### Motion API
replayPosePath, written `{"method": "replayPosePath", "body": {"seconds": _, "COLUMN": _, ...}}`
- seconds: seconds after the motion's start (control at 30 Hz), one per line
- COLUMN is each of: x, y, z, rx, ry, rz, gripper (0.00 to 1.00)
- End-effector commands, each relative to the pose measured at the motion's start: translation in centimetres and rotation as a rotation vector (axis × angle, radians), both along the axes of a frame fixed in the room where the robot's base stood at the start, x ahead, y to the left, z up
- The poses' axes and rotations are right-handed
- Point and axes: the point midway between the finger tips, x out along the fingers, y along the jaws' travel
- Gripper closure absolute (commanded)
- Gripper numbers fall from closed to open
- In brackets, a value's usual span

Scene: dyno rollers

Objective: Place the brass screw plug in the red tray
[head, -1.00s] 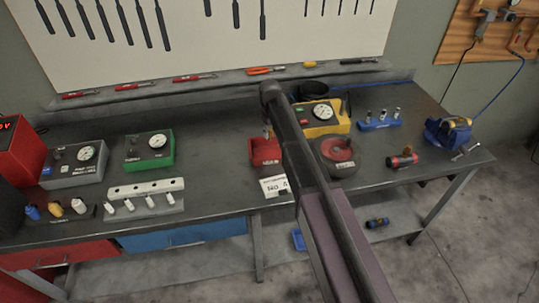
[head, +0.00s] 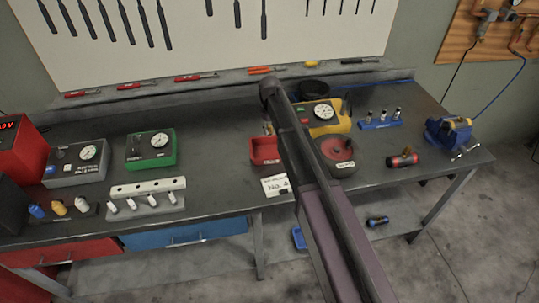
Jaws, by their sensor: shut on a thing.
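The red tray (head: 264,156) sits on the dark workbench near the middle, just left of my arm. My arm reaches across the bench from the lower right, and its links cover part of the tray's right side. My gripper (head: 268,128) hangs under the arm's far end, just behind the tray's back edge. Only a sliver of it shows, with a small brass-coloured bit at it. It is shut on the brass screw plug, whose shape is mostly hidden.
A white label card (head: 274,186) lies in front of the tray. A round dark device with a red top (head: 336,150) and a yellow gauge box (head: 327,117) stand right of my arm. A green gauge box (head: 150,149) stands left. Bare bench lies between it and the tray.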

Motion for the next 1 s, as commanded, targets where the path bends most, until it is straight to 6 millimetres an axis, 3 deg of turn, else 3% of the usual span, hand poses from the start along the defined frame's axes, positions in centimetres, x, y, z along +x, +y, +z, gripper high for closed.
{"method": "replayPosePath", "body": {"seconds": 0.53, "x": 0.0, "y": -0.1, "z": -0.5, "rx": 0.000, "ry": 0.000, "rz": 0.008, "gripper": 1.00}}
{"method": "replayPosePath", "body": {"seconds": 1.0, "x": 0.0, "y": -0.1, "z": -4.7, "rx": 0.000, "ry": 0.000, "rz": 0.007, "gripper": 1.00}}
